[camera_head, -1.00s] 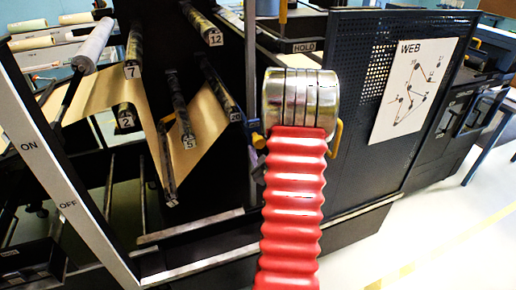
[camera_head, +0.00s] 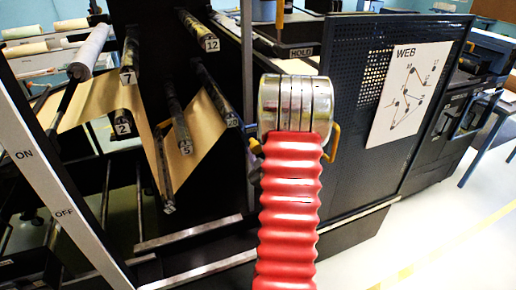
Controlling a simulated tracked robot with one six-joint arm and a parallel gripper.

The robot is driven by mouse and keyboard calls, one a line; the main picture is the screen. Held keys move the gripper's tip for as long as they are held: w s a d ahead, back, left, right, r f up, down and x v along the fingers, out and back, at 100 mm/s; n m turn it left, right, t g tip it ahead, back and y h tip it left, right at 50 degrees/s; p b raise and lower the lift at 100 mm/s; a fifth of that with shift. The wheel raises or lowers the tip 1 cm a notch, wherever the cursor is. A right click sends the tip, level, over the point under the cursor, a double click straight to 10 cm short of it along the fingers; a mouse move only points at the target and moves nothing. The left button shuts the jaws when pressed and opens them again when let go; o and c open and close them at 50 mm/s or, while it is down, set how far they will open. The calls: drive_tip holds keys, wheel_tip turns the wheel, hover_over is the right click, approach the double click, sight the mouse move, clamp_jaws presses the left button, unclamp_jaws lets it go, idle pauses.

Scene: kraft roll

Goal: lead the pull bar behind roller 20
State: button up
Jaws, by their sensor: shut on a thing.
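Roller 20 (camera_head: 212,92) is a dark roller on the black machine frame, its end label facing me. My red ribbed arm rises in the middle, to the right of roller 20, ending in a silver cuff. My gripper (camera_head: 295,143) is mostly hidden behind it, with small yellow parts showing at the sides. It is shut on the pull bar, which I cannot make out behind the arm.
Roller 12 (camera_head: 197,30), roller 7 (camera_head: 128,55) and roller 2 (camera_head: 122,122) are on the same frame. A dark perforated panel (camera_head: 345,120) with a WEB diagram (camera_head: 403,92) stands close to the right of my arm. Open floor (camera_head: 440,220) is at the lower right.

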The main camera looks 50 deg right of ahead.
clamp_jaws()
drive_tip(key=shift+s+d+r, duration=0.1)
drive_tip(key=shift+d+r, duration=0.1)
drive_tip(key=shift+r, duration=0.7)
drive_tip(key=shift+s+d+r, duration=0.15)
drive_tip(key=shift+r, duration=0.75)
drive_tip(key=shift+s+d+r, duration=0.1)
drive_tip(key=shift+d+r, duration=0.1)
drive_tip(key=shift+r, duration=0.7)
drive_tip(key=a+r, duration=0.1)
drive_tip(key=w+a+r, duration=0.2)
drive_tip(key=r, duration=0.1)
drive_tip(key=shift+a, duration=0.15)
drive_tip(key=w+a+r, duration=0.4)
drive_tip(key=w+a, duration=0.2)
drive_tip(key=a, duration=0.4)
drive_tip(key=w+a+r, duration=0.4)
drive_tip(key=w+a, duration=0.2)
drive_tip(key=a, duration=0.4)
drive_tip(key=w+a+r, duration=0.4)
drive_tip(key=w+a, duration=0.2)
drive_tip(key=a, duration=0.4)
drive_tip(key=shift+w+a+r, duration=0.15)
drive_tip(key=shift+a+r, duration=0.05)
drive_tip(key=shift+a, duration=0.1)
idle(0.7)
